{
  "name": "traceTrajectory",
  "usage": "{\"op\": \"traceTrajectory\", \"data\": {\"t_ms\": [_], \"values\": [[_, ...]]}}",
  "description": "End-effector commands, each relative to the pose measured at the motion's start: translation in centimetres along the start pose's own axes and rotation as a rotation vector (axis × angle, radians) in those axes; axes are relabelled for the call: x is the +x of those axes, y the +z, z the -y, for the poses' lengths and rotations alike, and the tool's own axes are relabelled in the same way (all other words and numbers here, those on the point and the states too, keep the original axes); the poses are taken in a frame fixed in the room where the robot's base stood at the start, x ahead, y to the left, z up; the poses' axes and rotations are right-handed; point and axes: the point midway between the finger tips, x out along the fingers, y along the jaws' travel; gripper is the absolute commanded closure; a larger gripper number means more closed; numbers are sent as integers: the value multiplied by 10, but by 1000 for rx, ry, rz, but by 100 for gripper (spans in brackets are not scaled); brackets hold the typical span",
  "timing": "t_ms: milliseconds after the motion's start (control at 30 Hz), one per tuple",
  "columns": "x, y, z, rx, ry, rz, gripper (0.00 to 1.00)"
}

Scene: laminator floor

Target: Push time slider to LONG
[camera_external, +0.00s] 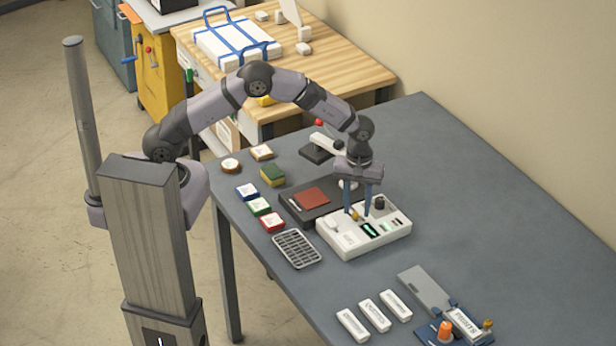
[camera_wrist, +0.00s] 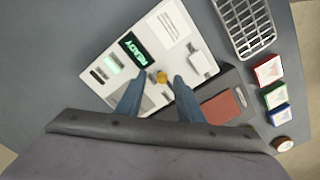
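The white control box (camera_external: 365,248) stands on the grey table and also shows in the wrist view (camera_wrist: 188,30). Its top bears a green READY display (camera_wrist: 132,48), a lit green patch (camera_wrist: 112,63), a small brass-coloured knob (camera_wrist: 162,77) and a white raised block (camera_wrist: 202,62). I cannot read any TIME or LONG label, nor tell surely which part is the time slider. My gripper (camera_external: 357,213) points down over the box, fingers apart and empty. In the wrist view its fingertips (camera_wrist: 159,79) appear either side of the brass knob; contact cannot be told.
A dark machine with a red-brown sheet (camera_external: 312,197) lies behind the box. A grey grid tray (camera_external: 297,249) and coloured small boxes (camera_external: 260,207) lie to the left. White labelled blocks (camera_external: 375,315) and a clamp fixture (camera_external: 450,310) are in front. The right of the table is clear.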

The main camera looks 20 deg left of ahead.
Motion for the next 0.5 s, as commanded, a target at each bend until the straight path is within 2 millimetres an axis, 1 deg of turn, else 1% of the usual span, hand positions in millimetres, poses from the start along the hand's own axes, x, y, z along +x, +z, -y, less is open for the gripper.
{"op": "traceTrajectory", "data": {"t_ms": [300, 500], "values": [[-42, 0, -2, 0, 5, -1, 66], [-57, 1, -1, 0, 2, 0, 66]]}}
